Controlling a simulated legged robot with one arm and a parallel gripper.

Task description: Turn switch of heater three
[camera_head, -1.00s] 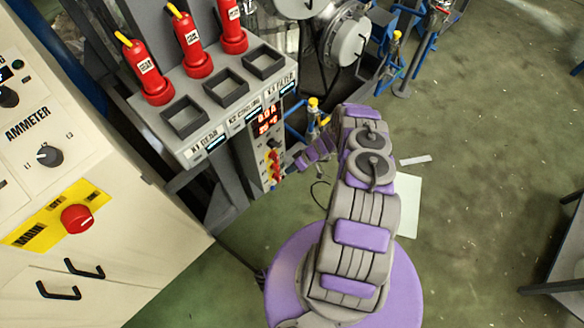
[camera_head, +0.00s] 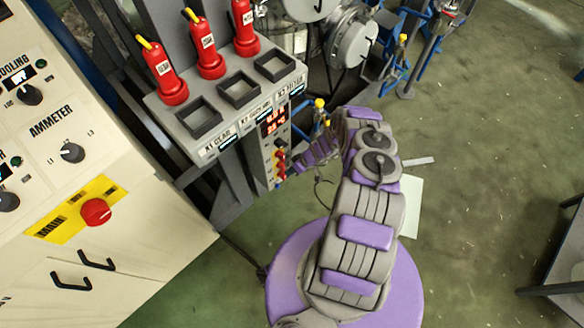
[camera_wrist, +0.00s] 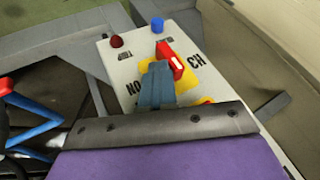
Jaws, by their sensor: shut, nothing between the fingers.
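The control box (camera_head: 266,150) below the shelf has a lit red display and a red and yellow switch (camera_head: 281,163). In the wrist view its pale panel (camera_wrist: 130,68) carries a red switch handle (camera_wrist: 170,62) on a yellow plate. My gripper (camera_wrist: 158,72) is shut and empty. Its grey-blue fingers lie over the yellow plate, just left of the red handle. I cannot tell whether they touch it. The fingers cover part of the panel lettering. In the head view my arm reaches to the box from the right. No heater number is readable on the box.
A dark red knob (camera_wrist: 116,41) and a blue knob (camera_wrist: 157,25) stand near the panel's far edge. A shelf (camera_head: 187,132) with red extinguisher-like bottles overhangs the box. A large cabinet (camera_head: 130,240) with a red button stands left. The green floor (camera_head: 480,180) at right is mostly clear.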

